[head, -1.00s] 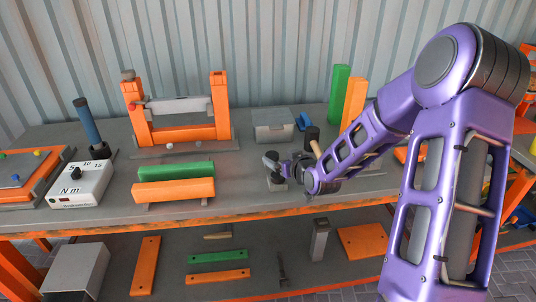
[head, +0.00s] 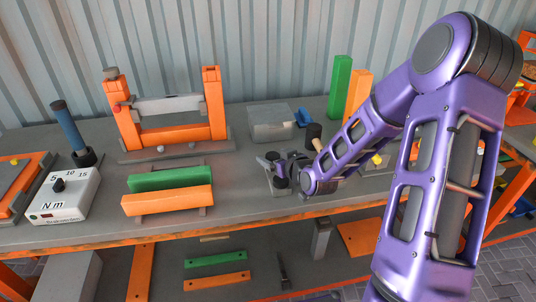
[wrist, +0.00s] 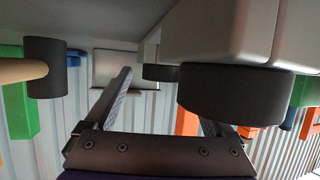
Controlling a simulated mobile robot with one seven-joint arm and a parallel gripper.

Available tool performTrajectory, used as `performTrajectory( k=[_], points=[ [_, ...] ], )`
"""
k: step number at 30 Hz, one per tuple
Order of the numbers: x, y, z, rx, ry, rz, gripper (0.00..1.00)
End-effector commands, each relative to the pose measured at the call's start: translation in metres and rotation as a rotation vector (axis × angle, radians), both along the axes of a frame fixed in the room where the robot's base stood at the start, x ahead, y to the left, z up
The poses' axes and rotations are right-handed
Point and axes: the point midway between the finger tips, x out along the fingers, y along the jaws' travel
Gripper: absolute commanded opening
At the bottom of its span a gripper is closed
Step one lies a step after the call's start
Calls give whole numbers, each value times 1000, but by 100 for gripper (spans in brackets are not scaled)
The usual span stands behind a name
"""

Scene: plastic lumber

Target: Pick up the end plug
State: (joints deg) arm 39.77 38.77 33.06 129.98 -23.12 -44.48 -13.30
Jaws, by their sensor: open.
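My gripper (head: 282,170) is low over the front part of the grey bench, with its jaws apart. In the wrist view its fingers (wrist: 165,98) show with a gap between them. A thick dark round piece (wrist: 235,95) on a pale grey block (wrist: 225,30) is very close to the camera and covers part of the right finger. A second, smaller dark round piece (wrist: 160,72) shows beside it. I cannot tell for sure which piece is the end plug. In the head view the block is small and partly hidden by my gripper.
A mallet (head: 314,136) stands close to the right of my gripper, and a clear grey box (head: 271,123) is behind it. Green (head: 170,178) and orange (head: 166,199) bars lie to the left. An orange frame (head: 175,137) stands behind them. Tall green and orange boards (head: 340,87) are behind right.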

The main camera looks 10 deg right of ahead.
Motion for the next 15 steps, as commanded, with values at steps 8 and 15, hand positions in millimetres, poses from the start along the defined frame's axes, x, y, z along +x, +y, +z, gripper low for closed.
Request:
performTrajectory(
  k=[8, 15],
  points=[
    [-1, 0, 0, 0, 0, 0, 81],
    [0, 0, 0, 1, 0, 0, 38]
  ],
)
